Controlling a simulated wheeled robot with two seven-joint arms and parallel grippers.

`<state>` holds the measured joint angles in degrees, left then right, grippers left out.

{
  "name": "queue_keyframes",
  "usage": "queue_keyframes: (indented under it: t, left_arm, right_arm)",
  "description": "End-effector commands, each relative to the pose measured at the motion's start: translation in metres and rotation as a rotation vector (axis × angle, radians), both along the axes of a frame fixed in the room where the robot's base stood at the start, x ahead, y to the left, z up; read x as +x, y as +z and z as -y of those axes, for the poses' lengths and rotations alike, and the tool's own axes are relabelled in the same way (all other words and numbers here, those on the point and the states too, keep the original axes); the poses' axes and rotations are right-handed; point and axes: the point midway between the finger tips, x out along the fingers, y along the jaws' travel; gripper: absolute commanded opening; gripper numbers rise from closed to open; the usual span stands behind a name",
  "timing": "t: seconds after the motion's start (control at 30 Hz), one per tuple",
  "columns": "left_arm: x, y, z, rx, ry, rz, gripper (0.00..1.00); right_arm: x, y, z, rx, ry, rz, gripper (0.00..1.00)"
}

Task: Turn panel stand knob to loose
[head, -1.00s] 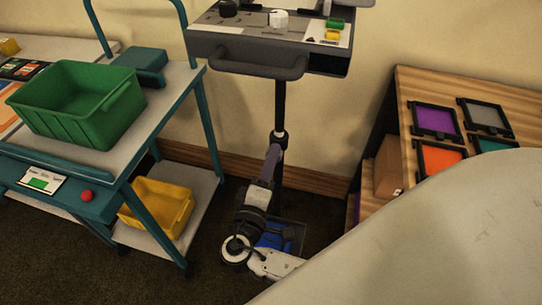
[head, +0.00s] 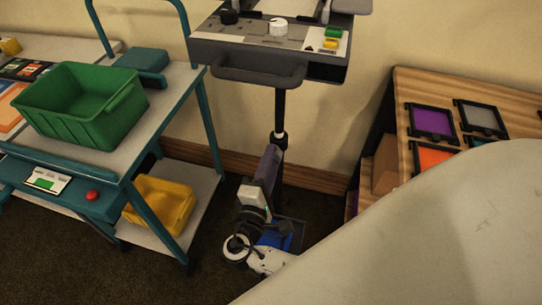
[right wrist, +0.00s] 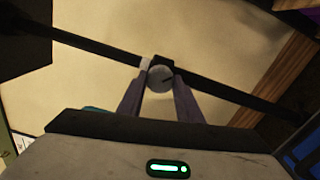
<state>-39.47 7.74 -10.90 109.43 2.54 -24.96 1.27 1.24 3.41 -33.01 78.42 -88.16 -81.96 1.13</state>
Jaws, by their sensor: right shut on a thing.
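The panel stand (head: 281,107) has a dark pole below a grey tilted panel, with a dark collar and white ring partway down. In the right wrist view its round grey knob (right wrist: 160,78) sits on the collar, with a dark pointer line across its face. My right gripper (head: 271,150) reaches up to the collar from below. In the right wrist view the two purple fingers of this gripper (right wrist: 160,84) are shut on the knob, one on each side. In the head view I cannot make out the knob behind the fingers. My left gripper is not in view.
A teal cart (head: 207,120) stands left, with a green bin (head: 110,128) on top and a yellow bin (head: 160,205) below. A wooden table (head: 405,85) with coloured frames stands right. The panel's handle (head: 245,74) overhangs the pole. The wall is close behind.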

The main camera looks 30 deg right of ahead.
Motion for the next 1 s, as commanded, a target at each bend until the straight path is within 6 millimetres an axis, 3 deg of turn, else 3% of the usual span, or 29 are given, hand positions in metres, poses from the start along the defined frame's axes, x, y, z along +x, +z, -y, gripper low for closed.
queue_keyframes:
  t: [0.17, 0.2, 0.3, 0.77, 1.0]
  left_arm:
    - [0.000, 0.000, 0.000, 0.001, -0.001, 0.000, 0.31]
    - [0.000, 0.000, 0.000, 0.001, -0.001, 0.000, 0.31]
    - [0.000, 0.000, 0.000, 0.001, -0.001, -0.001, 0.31]
    - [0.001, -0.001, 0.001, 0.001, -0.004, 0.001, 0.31]
    - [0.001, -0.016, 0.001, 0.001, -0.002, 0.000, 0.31]
  right_arm:
    - [0.001, 0.001, 0.000, 0.000, 0.002, 0.003, 0.10]
    - [0.001, 0.001, 0.000, -0.001, 0.003, 0.003, 0.35]
    - [0.001, 0.001, 0.000, 0.001, 0.001, 0.003, 0.51]
    - [0.000, 0.000, 0.000, 0.005, 0.001, 0.006, 0.51]
    - [0.000, -0.004, 0.000, 0.127, 0.001, 0.148, 0.51]
